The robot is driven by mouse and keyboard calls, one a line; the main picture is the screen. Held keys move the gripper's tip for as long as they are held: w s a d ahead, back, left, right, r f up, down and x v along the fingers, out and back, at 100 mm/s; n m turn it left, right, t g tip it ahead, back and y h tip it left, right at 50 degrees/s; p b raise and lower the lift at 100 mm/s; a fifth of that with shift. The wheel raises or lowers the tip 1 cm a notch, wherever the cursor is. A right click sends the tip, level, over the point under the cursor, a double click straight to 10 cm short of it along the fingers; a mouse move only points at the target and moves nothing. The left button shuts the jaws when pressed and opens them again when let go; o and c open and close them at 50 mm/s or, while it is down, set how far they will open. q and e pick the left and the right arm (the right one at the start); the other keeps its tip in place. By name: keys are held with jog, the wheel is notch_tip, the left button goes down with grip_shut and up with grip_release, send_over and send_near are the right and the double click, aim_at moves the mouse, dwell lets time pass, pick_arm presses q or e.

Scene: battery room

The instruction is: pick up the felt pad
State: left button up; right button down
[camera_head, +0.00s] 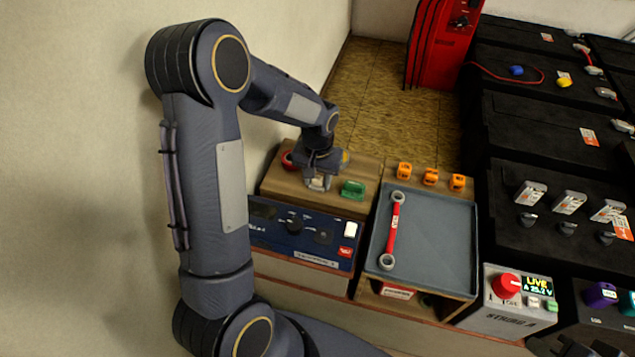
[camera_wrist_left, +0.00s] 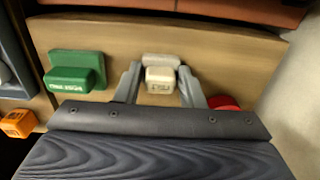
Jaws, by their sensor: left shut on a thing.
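The felt pad (camera_wrist_left: 160,80) is a small cream block with a lettered face and a paler plate behind it. It sits between the two grey fingers of my left gripper (camera_wrist_left: 161,86) in the left wrist view. My left gripper (camera_head: 318,184) is shut on it over the wooden shelf top (camera_head: 278,182). In the head view the pad is mostly hidden by the gripper. I cannot tell whether it touches the wood. My right gripper is not in view.
A green block (camera_head: 353,190) stands close to the right of my left gripper, and a red round thing (camera_head: 288,160) to its left. Several orange pieces (camera_head: 404,171) line the back of the grey tray (camera_head: 440,240), which holds a red wrench-like tool (camera_head: 393,228).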

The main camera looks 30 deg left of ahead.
aim_at(317, 178)
pick_arm(q)
jog(key=shift+r+p, duration=0.35)
jog(key=shift+r, duration=0.1)
notch_tip(317, 178, up, 2)
jog(key=shift+r+p, duration=0.25)
jog(key=shift+p, duration=0.8)
jog(key=s+d+r+p, duration=0.5)
jog(key=s+d+r, duration=0.4)
jog(key=s+d, duration=0.1)
jog(key=shift+r+p, duration=0.3)
jog(key=shift+p, duration=0.05)
jog(key=o, duration=0.4)
jog(key=c, duration=0.3)
